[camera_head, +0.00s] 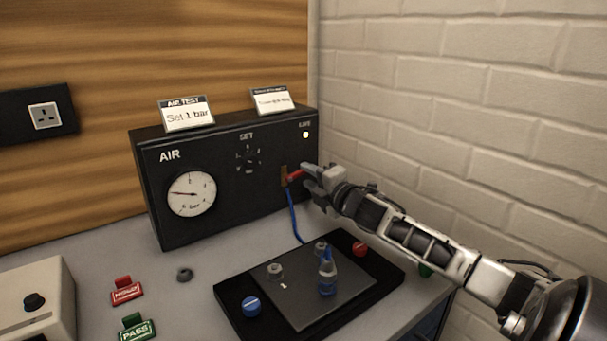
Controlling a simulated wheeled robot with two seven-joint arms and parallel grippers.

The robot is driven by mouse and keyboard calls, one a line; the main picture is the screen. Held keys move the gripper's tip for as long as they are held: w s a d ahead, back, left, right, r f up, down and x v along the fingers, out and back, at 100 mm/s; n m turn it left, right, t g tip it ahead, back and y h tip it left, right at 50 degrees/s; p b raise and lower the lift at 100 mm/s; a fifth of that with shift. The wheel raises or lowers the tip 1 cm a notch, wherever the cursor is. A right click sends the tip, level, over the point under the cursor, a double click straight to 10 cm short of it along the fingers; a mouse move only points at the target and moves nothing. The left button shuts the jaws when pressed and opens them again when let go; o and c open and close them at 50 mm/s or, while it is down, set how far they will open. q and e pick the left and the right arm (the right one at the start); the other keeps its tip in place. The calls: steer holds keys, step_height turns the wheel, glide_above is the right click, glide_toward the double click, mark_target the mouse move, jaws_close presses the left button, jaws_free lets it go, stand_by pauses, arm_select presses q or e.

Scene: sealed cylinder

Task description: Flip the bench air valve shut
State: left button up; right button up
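The black air panel (230,205) stands at the back of the bench, with a round pressure gauge (191,194) and a SET dial (248,158). The air valve is on the panel's right part: a brass body (284,177) with a red lever (295,174) pointing right and slightly up. A blue hose (293,215) runs down from it. My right gripper (308,175) is at the lever's right end, at or against it. Whether its fingers are open or closed on the lever is too small to tell. My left gripper is not in view.
A black tray (230,306) in front holds a grey plate with a small cylinder with a blue top (327,275), a blue button (251,306) and a red button (360,249). Red (126,291) and green PASS (136,328) tags lie left. A brick wall (470,110) bounds the right.

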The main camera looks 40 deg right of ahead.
steer(key=shift+w+d, duration=0.1)
steer(key=shift+w, duration=1.1)
jaws_close()
steer(key=shift+f+m+p, duration=0.15)
steer(key=shift+m+p, duration=0.4)
steer(key=shift+m, duration=0.15)
steer(key=shift+f+m, duration=0.2)
steer(key=shift+m, duration=0.2)
steer(key=shift+c, duration=0.5)
jaws_free()
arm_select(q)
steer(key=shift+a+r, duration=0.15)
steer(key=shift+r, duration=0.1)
arm_select(e)
steer(key=shift+o, duration=0.5)
steer(key=shift+s, duration=0.1)
